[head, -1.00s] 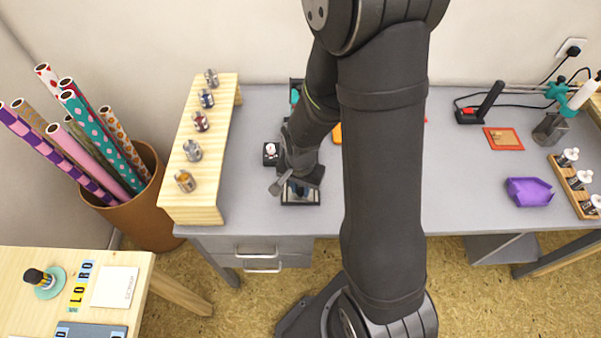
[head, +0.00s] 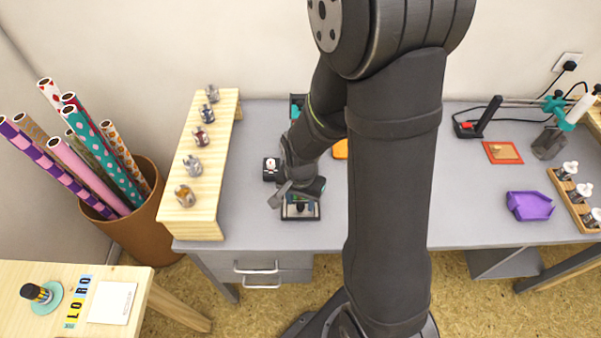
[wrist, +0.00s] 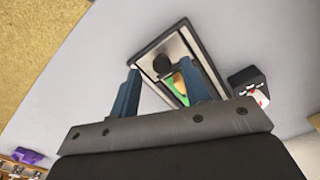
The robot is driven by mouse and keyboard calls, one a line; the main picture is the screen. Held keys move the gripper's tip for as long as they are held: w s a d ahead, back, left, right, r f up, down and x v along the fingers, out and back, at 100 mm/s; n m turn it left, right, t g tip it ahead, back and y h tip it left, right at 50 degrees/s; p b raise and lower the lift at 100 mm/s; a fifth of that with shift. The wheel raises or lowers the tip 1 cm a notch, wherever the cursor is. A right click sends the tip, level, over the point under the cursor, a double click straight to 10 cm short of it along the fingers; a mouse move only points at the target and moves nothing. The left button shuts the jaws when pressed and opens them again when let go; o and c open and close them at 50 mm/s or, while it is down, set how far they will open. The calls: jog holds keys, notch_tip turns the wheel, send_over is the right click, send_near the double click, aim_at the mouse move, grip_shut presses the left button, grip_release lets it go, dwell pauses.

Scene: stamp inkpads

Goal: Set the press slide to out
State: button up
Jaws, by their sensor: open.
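A flat dark-framed device (head: 301,216) with a light inner rim sits near the front edge of the grey table; I take it to be the press. It also shows in the wrist view (wrist: 208,62), with a round black knob (wrist: 162,63) at one end and green and orange inside. Whether its slide is in or out I cannot tell. My gripper (wrist: 162,85) is open and empty, its two blue-grey fingers apart over the device, the knob showing beyond them. In the head view my gripper (head: 302,190) is just behind and above the device, partly covering it.
A small black box with a white-and-red top (head: 271,167) stands close behind the device, to the left. A wooden rack (head: 208,150) with several small jars is further left. A purple tray (head: 530,206) lies far right. The table between is hidden by my arm.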

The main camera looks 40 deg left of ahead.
notch_tip(320, 180, up, 16)
jog(key=shift+f, duration=0.25)
jog(key=shift+f, duration=0.15)
dwell(0.6)
notch_tip(320, 180, down, 17)
dwell(0.7)
